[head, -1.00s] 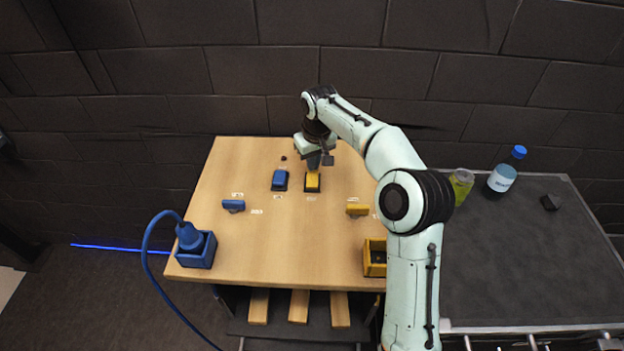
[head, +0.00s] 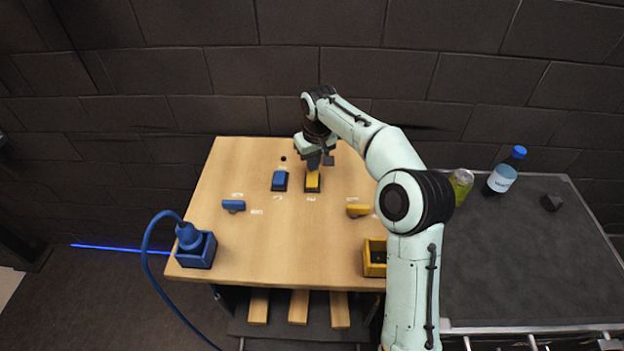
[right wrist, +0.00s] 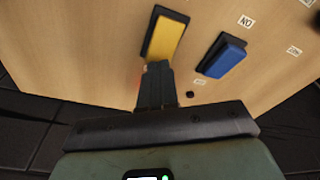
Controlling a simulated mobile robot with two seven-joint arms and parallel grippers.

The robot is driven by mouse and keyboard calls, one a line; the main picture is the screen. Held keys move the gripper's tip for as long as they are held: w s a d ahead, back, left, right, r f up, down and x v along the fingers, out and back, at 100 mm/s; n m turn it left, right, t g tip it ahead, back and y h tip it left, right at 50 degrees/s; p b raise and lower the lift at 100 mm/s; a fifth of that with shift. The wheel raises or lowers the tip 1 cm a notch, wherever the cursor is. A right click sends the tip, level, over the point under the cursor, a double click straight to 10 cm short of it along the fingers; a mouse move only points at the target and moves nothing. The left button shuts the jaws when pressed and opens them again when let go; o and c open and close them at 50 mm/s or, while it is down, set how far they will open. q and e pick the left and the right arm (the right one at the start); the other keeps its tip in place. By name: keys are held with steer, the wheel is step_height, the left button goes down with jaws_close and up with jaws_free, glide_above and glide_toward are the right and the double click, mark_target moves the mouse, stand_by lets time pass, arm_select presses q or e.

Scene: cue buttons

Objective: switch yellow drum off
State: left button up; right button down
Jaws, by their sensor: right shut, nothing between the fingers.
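A yellow rocker switch (head: 313,182) in a black frame sits on the wooden table, right of a matching blue one. It also shows in the right wrist view (right wrist: 166,38). My right gripper (head: 314,166) is shut and empty, pointing down at the far end of the yellow rocker. In the right wrist view its fingertips (right wrist: 157,68) meet that end and hide it; I cannot tell whether they press it. A yellow handle (head: 357,209) and a yellow box (head: 375,258) are nearer on the right. No thing is plainly a drum. My left gripper is not in view.
The blue rocker (head: 280,180) stands close left of the yellow one. A blue handle (head: 233,205) and a blue box with a cabled plug (head: 196,248) are on the left. The table middle is clear. A bottle (head: 503,172) and a green can (head: 461,186) stand on the dark counter.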

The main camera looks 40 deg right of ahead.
mark_target(313, 174)
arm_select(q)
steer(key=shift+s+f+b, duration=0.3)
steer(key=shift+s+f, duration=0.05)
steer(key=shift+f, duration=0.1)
arm_select(e)
steer(key=shift+f, duration=1)
stand_by(0.5)
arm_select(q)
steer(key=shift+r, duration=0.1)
arm_select(e)
steer(key=shift+r+p, duration=0.7)
steer(key=shift+r, duration=0.65)
steer(key=shift+r+p, duration=1.1)
steer(key=shift+r, duration=1.2)
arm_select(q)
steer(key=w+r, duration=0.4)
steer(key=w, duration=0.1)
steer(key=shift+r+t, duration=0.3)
arm_select(e)
steer(key=shift+w+f, duration=0.1)
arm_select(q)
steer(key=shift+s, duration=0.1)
